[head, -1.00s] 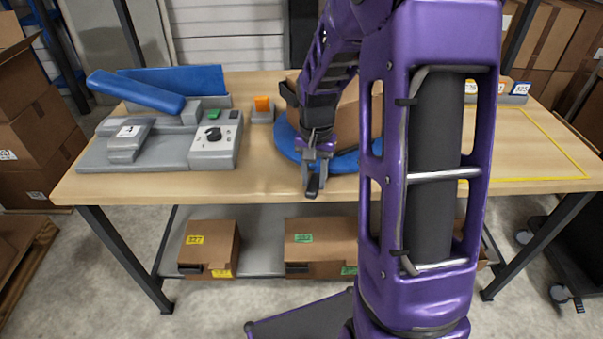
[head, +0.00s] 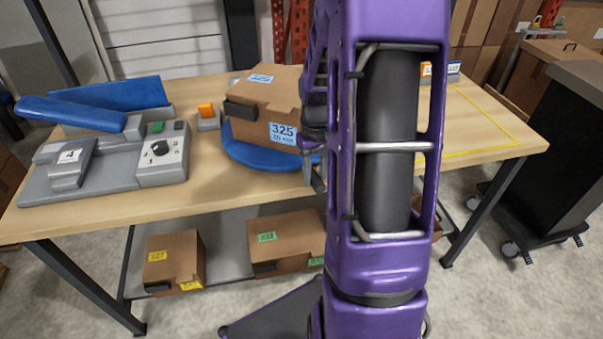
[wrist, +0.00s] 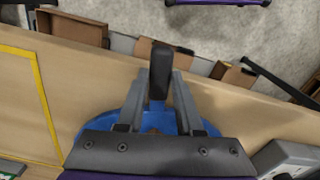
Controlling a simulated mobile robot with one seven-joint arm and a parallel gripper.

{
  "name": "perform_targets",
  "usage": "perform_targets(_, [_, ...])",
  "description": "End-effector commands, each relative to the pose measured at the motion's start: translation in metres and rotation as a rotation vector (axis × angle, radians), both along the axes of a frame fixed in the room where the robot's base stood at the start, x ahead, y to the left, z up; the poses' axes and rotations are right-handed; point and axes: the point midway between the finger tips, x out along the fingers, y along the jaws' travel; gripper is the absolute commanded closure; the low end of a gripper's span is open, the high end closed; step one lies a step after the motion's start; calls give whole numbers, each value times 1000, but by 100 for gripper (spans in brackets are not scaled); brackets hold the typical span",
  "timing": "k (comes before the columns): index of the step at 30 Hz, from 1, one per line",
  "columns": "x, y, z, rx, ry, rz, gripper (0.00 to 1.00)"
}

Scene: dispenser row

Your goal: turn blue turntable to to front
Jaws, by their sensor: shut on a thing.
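The blue turntable (head: 245,152) is a round disc on the workbench, and a brown box (head: 265,100) labelled 325 stands on it. The disc also shows in the wrist view (wrist: 90,130), partly hidden by my gripper. A black handle (wrist: 158,75) sticks out from the disc's side toward the bench's front edge. My gripper (wrist: 162,85) is shut on this handle, with a grey finger on either side. In the head view, my purple arm hides most of my gripper and the right part of the disc.
A grey machine (head: 110,165) with a blue lever and a dial stands at the left of the bench. An orange-topped block (head: 207,115) stands behind the disc. A yellow outline marks free room at the right. Boxes (head: 175,262) sit on the lower shelf.

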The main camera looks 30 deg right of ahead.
Motion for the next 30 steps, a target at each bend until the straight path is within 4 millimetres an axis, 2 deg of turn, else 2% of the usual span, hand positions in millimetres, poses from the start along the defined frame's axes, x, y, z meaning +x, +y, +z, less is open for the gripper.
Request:
perform_targets(16, [2, -65, 2, -1, -3, 270, 100])
perform_targets(30, [16, -113, 2, -2, -4, 488, 100])
